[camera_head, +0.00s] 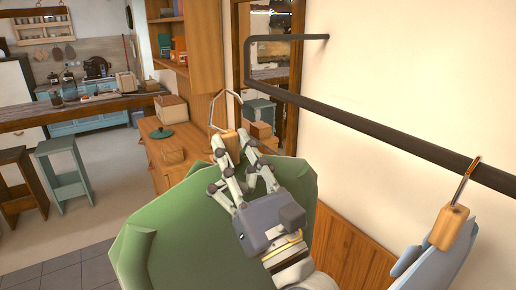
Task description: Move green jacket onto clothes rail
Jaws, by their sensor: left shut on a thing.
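The green jacket (170,235) hangs large at the lower middle of the head view on a wooden hanger (229,151) with a metal hook. My left gripper (240,145) is shut on the hanger at the jacket's top and covers part of it. The hook (226,97) points up and is apart from the rail in the picture. The dark clothes rail (370,126) runs from the wall, bends, and passes to the right edge, right of the jacket. My right gripper is not in view.
A light blue garment (440,265) hangs from the rail at the right on its own wooden hanger (449,226). The rail between its bend and that hanger is bare. A wooden cabinet (160,178) with boxes stands behind the jacket; stools and a counter (75,112) are at the left.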

